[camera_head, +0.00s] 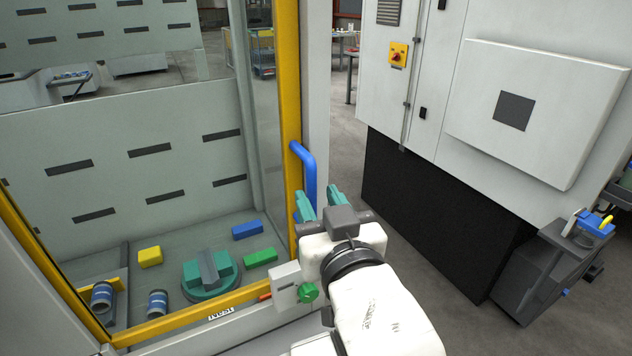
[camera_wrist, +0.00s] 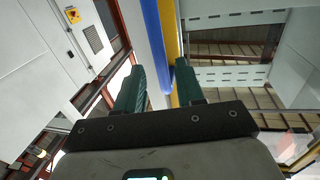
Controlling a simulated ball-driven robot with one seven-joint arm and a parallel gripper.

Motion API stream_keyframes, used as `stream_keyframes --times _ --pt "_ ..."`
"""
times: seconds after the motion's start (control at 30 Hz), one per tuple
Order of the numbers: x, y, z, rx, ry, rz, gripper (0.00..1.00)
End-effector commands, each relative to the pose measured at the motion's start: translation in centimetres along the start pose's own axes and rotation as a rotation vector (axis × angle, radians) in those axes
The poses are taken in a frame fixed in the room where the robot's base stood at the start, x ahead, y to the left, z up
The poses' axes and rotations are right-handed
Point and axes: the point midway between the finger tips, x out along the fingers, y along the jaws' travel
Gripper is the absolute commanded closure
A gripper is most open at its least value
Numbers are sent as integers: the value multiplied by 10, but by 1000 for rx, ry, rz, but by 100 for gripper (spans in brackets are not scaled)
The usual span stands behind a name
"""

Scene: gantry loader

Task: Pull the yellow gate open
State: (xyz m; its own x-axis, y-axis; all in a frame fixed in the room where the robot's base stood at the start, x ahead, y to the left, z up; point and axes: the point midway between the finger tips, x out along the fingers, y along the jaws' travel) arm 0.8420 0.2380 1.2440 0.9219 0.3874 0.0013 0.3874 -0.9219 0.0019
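The yellow gate (camera_head: 288,90) is a yellow-framed clear panel on the front of a grey machine, and it appears closed. A blue bar handle (camera_head: 309,170) is fixed upright on its right post. My gripper (camera_head: 320,203) has teal fingers and is open beside the handle's lower part, where one finger partly hides the handle. In the wrist view, the blue handle (camera_wrist: 153,35) and the yellow frame (camera_wrist: 171,35) run up between and beyond the open fingers (camera_wrist: 159,68). Gaps show between fingers and handle, so it is not gripped.
Behind the gate are a green fixture (camera_head: 207,270), coloured blocks and blue-grey cylinders. A grey latch box with a green knob (camera_head: 308,292) sits just left of my wrist. A large cabinet (camera_head: 480,110) stands right; clear floor (camera_head: 345,140) lies between.

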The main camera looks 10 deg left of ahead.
Motion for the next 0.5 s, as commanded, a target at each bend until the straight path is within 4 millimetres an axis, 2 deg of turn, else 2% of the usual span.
stream_keyframes --times 0.1,0.2,0.5 --pt "19 0 -1 0 -2 0 62" --pt "29 0 -1 0 -1 0 62" --pt "39 0 1 0 -1 0 62"
